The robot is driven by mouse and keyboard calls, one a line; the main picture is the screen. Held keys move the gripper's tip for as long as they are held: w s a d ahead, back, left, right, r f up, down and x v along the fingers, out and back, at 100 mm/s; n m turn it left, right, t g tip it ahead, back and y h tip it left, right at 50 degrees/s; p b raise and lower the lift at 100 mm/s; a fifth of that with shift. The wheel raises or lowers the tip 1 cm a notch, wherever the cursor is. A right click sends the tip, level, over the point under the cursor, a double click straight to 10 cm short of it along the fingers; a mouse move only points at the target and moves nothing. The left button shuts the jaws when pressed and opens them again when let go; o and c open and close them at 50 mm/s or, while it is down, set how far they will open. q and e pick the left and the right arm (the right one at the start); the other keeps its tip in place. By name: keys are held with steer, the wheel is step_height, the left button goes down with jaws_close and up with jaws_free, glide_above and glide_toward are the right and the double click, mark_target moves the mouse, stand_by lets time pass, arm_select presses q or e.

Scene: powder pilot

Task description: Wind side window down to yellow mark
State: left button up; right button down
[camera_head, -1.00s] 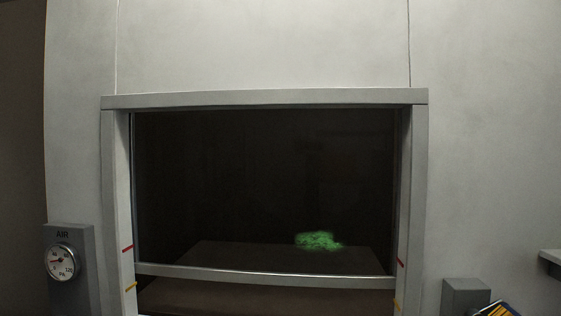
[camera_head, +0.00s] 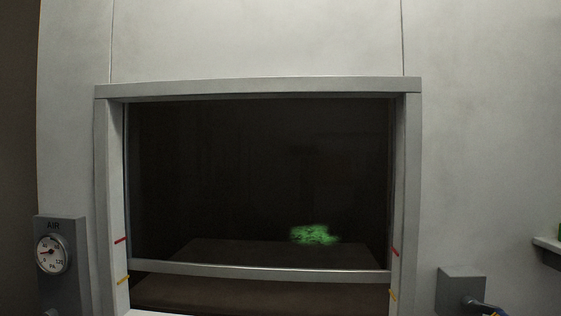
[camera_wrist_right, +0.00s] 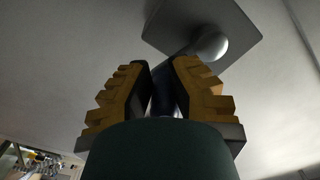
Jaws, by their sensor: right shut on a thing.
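The side window's sash has a grey bottom bar (camera_head: 255,271). The bar lies between the red marks (camera_head: 395,251) and the yellow marks (camera_head: 123,280) on the frame posts, above the yellow ones. A grey crank box (camera_head: 460,285) is at the lower right, with a dark blue crank part at its lower edge. In the right wrist view, my right gripper (camera_wrist_right: 162,78) has its yellow-padded fingers shut around the dark crank handle (camera_wrist_right: 163,95), below a silver hub (camera_wrist_right: 210,45) on a grey plate. My left gripper is not in view.
Green glowing powder (camera_head: 314,234) shows behind the glass. A gauge marked AIR (camera_head: 50,254) is on the left wall. A small shelf (camera_head: 547,245) is at the right edge.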

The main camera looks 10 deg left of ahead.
steer(key=shift+d+f, duration=0.15)
steer(key=shift+d, duration=0.25)
steer(key=a+f, duration=0.1)
steer(key=a+f+b, duration=0.1)
steer(key=f, duration=0.1)
steer(key=c, duration=0.9)
jaws_free()
steer(key=shift+a, duration=0.1)
steer(key=shift+o, duration=0.2)
steer(key=shift+s, duration=0.1)
steer(key=s, duration=0.7)
steer(key=shift+d, duration=0.25)
